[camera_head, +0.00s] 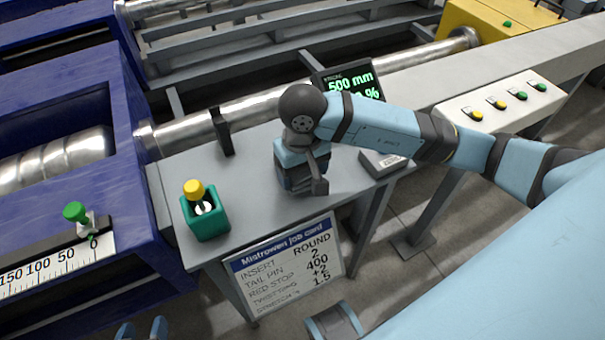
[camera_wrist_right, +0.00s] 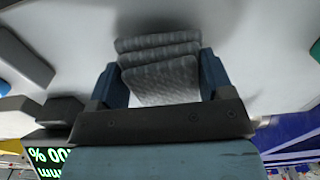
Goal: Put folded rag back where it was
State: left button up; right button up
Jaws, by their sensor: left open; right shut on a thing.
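The folded rag (camera_wrist_right: 160,75) is a grey, textured stack of layers in the right wrist view, between the two blue fingers of my right gripper (camera_wrist_right: 158,90). My right gripper is shut on it. In the head view my right gripper (camera_head: 302,178) points down over the middle of the grey table (camera_head: 245,180), and the wrist hides most of the rag. I cannot tell whether the rag touches the table top. My left gripper (camera_head: 141,331) shows only its two fingertips at the bottom edge of the head view, apart and empty.
A green box with a yellow knob (camera_head: 206,218) stands left on the table. A black upright stop (camera_head: 221,131) and the display (camera_head: 352,82) are behind. A grey block (camera_head: 383,160) lies right of my gripper. The job card (camera_head: 287,264) hangs in front.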

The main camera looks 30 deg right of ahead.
jog(key=shift+f, duration=0.6)
jog(key=shift+f, duration=0.2)
jog(key=o, duration=0.9)
pick_arm(q)
jog(key=shift+d+r, duration=0.1)
jog(key=shift+r, duration=0.1)
pick_arm(e)
jog(key=shift+r, duration=0.1)
jog(key=shift+r, duration=0.15)
pick_arm(q)
jog(key=shift+a+f+p, duration=0.2)
jog(key=shift+a+p, duration=0.05)
jog(key=shift+p, duration=0.65)
pick_arm(e)
notch_tip(320, 180, up, 12)
